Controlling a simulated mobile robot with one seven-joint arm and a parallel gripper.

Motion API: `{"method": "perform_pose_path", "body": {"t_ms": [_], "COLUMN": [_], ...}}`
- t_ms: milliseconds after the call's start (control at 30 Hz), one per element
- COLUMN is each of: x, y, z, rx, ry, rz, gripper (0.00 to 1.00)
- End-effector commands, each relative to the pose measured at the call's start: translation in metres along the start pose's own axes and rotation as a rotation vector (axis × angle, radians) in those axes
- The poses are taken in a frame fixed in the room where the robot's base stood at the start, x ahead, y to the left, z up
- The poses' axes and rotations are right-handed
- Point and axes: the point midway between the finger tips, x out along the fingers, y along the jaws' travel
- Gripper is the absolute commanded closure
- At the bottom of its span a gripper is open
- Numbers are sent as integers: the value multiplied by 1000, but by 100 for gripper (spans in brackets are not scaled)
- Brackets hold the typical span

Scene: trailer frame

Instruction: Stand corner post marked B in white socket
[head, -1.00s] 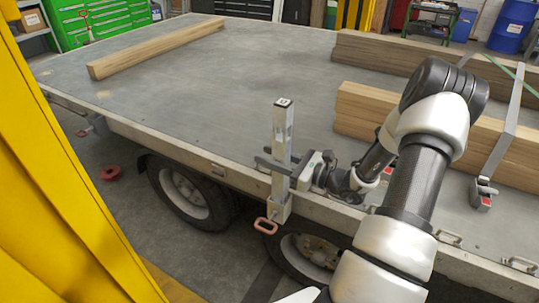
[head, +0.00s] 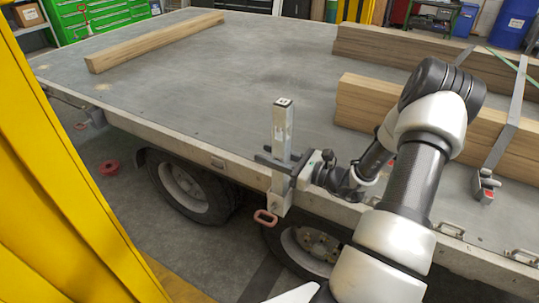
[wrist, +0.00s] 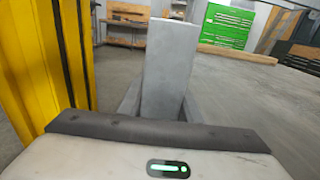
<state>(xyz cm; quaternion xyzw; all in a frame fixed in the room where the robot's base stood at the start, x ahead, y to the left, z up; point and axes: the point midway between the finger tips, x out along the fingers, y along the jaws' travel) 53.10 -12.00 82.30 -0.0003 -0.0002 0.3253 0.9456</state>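The corner post (head: 283,125) is a grey square metal post with a small dark mark on its top; I cannot read the letter. It stands upright at the near edge of the trailer bed. My gripper (head: 278,163) is shut around it from the right, one finger on each side. The post (wrist: 169,65) also shows between the fingers in the wrist view. Directly below is a pale socket (head: 279,202) on the trailer's side, with a reddish handle (head: 265,217) by it. The post's lower end is hidden, so how deep it sits cannot be told.
The trailer bed (head: 230,90) is clear behind the post. A timber beam (head: 155,43) lies far left; strapped timbers (head: 430,115) lie right. A yellow upright (head: 60,180) fills the left foreground. A wheel (head: 185,185) is below the edge.

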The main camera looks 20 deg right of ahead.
Motion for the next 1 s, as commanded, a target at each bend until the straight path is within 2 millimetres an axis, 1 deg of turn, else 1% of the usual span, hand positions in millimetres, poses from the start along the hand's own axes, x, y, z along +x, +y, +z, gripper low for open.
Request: {"method": "perform_pose_path", "body": {"t_ms": [33, 100, 133, 400, 533, 667, 1000], "x": [0, 0, 0, -1, -10, -32, -116], "y": [0, 0, 0, 0, 0, -1, -1], "z": [1, 1, 1, -1, 0, 1, 1], "rx": [-1, -1, -1, 1, 0, 1, 0], "ry": [-2, -1, -1, 2, 2, 2, 1], "rz": [0, 0, 0, -1, -1, -4, -4], "gripper": [60, 49, 47, 47, 47, 47, 47]}}
